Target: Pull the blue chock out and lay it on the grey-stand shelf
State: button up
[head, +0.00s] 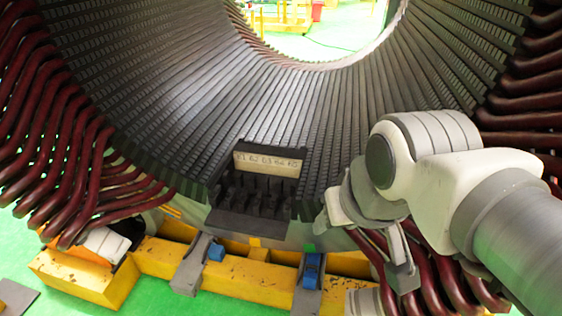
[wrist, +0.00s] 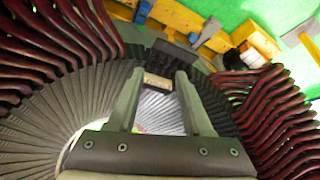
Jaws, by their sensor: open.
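Two blue pieces show low on the yellow base. The larger blue piece (head: 312,268) sits against the right grey stand (head: 308,298); a blue piece also shows at the top of the wrist view (wrist: 143,12). The smaller blue piece (head: 216,252) is beside the left grey stand (head: 189,268), and it also shows in the wrist view (wrist: 193,37). I cannot tell for sure which is the chock. My gripper (wrist: 160,75) is open, with nothing between its fingers. It is apart from both blue pieces, to their right in the head view.
A black slotted rack (head: 256,195) with a pale label plate (head: 268,163) stands at the bore's bottom. Dark red coil ends (head: 60,140) crowd both sides. The yellow base (head: 150,258) runs along the front. Green floor lies before it, with a grey plate (head: 15,298) at left.

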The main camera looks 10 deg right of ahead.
jog(key=o, duration=0.3)
jog(key=shift+w, duration=0.1)
jog(key=o, duration=0.5)
jog(key=shift+w+f+b, duration=0.3)
jog(key=shift+w+b, duration=0.05)
jog(key=shift+w, duration=0.25)
jog(key=shift+w+f+b, duration=0.25)
jog(key=shift+w+b, duration=0.1)
jog(key=shift+w, duration=0.2)
jog(key=w+d+f+m+b, duration=0.15)
jog(key=w+f+b, duration=0.35)
jog(key=w+f, duration=0.7)
jog(key=w+d+f+m+b, duration=0.1)
jog(key=w+d+f+b, duration=0.3)
jog(key=w+f, duration=0.9)
jog(key=w+d+f+b, duration=0.2)
jog(key=w+f+b, duration=0.1)
jog(key=f, duration=1.1)
jog(key=w+d+f+m+g+h+b, duration=0.1)
jog(key=w+f+b, duration=0.3)
jog(key=f, duration=1)
jog(key=w+d+f+m+b, duration=0.1)
jog(key=w+d+f+b, duration=0.2)
jog(key=f, duration=1.1)
jog(key=shift+w+d+h, duration=0.15)
jog(key=shift+w+h, duration=0.1)
jog(key=shift+h, duration=0.15)
